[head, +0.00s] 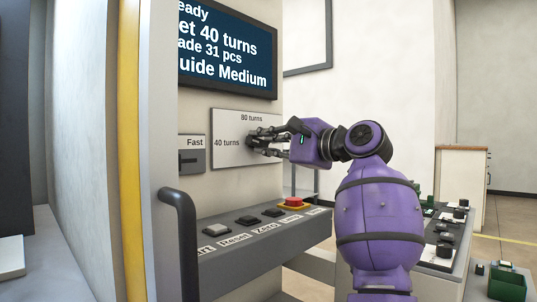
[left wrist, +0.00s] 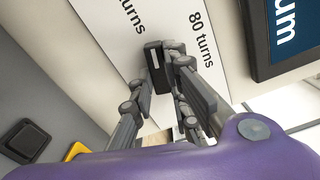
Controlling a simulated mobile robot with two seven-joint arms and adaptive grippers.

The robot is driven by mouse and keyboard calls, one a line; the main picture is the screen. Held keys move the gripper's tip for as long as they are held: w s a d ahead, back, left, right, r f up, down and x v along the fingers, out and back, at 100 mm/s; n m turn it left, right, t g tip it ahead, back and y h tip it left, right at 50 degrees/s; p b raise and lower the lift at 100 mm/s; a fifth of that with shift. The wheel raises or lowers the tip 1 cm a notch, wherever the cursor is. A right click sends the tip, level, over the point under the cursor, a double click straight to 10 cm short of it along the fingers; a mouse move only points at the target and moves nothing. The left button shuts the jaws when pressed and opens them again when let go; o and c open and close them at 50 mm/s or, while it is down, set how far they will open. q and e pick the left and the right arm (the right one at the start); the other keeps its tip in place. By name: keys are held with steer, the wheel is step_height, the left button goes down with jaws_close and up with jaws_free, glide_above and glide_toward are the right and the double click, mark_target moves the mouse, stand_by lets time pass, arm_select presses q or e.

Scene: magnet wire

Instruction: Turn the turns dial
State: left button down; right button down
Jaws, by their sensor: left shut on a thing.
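The turns dial (left wrist: 154,54) is a dark knob with a white mark, on a white plate (head: 228,128) labelled "40 turns" and "80 turns". My left gripper (left wrist: 160,78) is shut on the dial, with its fingers on both sides of the knob. In the head view my left gripper (head: 256,141) reaches the plate from the right and hides most of the dial. The screen (head: 228,50) above shows "40 turns", "31 pcs" and "Medium". My right gripper is not in view.
A "Fast" switch (head: 192,158) sits left of the plate. Below, a sloped grey panel carries several dark buttons and a red stop button (head: 293,202) on yellow. A dark handle (head: 180,235) stands at the front left. A bench with small parts (head: 441,250) is at the right.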

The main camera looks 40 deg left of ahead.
arm_select(q)
steer(key=shift+n+b, duration=0.6)
steer(key=shift+n, duration=1)
steer(key=c, duration=1.7)
jaws_free()
steer(key=shift+r, duration=0.1)
steer(key=shift+d, duration=0.1)
steer(key=d, duration=0.8)
steer(key=s+d, duration=0.1)
steer(key=d, duration=0.2)
steer(key=shift+d, duration=0.4)
